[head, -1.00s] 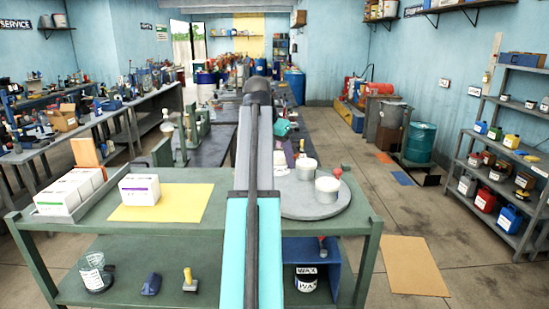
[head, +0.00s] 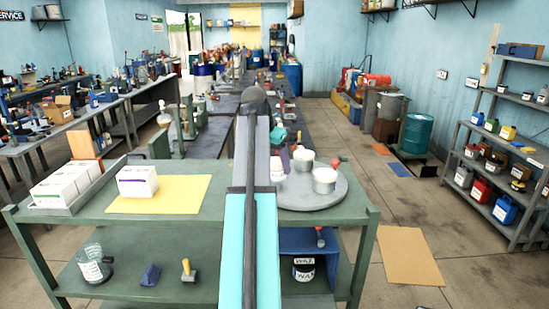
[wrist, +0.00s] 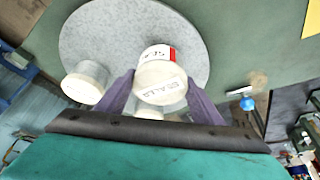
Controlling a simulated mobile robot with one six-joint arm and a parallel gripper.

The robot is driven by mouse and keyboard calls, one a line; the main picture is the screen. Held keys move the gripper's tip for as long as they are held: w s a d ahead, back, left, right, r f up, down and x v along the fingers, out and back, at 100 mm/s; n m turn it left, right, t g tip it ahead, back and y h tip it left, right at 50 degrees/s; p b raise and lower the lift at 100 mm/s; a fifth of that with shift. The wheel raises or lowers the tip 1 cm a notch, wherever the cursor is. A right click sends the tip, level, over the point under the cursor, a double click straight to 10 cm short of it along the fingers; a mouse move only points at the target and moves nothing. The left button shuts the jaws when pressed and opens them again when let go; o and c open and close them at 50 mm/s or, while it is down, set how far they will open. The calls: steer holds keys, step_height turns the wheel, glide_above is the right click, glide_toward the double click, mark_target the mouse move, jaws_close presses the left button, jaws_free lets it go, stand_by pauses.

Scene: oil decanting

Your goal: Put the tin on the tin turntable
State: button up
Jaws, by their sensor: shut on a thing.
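My gripper (wrist: 158,92), with purple fingers and a teal body (head: 279,135), is shut on a white tin (wrist: 160,72) with a red-edged label in the wrist view. In the head view the held tin (head: 277,164) is partly hidden by my arm. It is over the grey round turntable (head: 300,200), which also shows in the wrist view (wrist: 95,35). I cannot tell whether it touches the surface. Another white tin (head: 324,181) stands upright on the turntable, and a further one (head: 302,160) is behind it.
The turntable is on a green bench (head: 190,228). White boxes (head: 137,181) and a yellow mat (head: 190,196) lie on its left. A red-topped object (head: 336,163) stands at the turntable's far edge. The turntable's near part is bare.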

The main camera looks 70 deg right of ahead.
steer(key=shift+f, duration=0.75)
steer(key=shift+f, duration=0.6)
stand_by(0.3)
steer(key=o, duration=1.5)
steer(key=shift+c, duration=0.2)
steer(key=v, duration=1.4)
steer(key=shift+s+f, duration=0.1)
steer(key=shift+s, duration=0.15)
